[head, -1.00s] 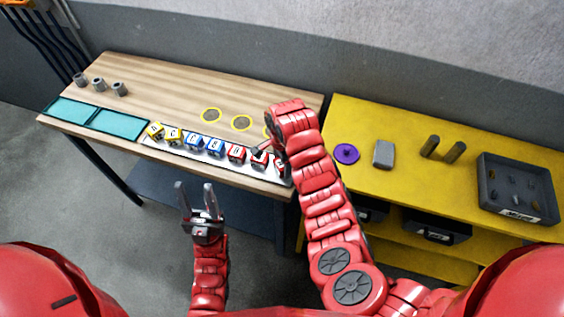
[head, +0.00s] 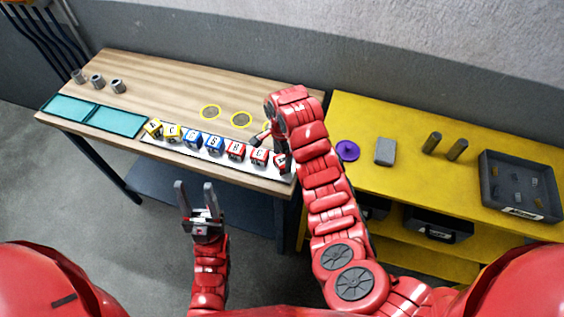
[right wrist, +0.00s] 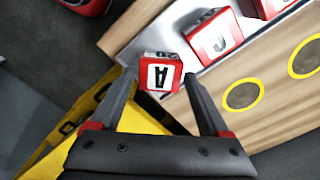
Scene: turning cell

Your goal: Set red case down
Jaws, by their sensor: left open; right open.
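A red case lettered A (right wrist: 160,72) sits at the end of the white strip (right wrist: 150,38), between my right gripper's open fingers (right wrist: 160,78) in the right wrist view. Each finger appears apart from it. In the head view my right gripper (head: 272,146) is over the strip's right end, and its finger and arm largely hide that case. Another red case, lettered C (head: 259,157), stands just left of it; its neighbour shows in the right wrist view (right wrist: 215,38). My left gripper (head: 197,192) is open and empty in front of the wooden table.
Blue and yellow cases (head: 189,139) fill the rest of the strip on the wooden table (head: 165,85). Yellow-ringed discs (head: 241,120) lie behind. The yellow bench (head: 400,185) at right holds a purple disc (head: 347,151), a grey block (head: 385,151) and a dark tray (head: 520,208).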

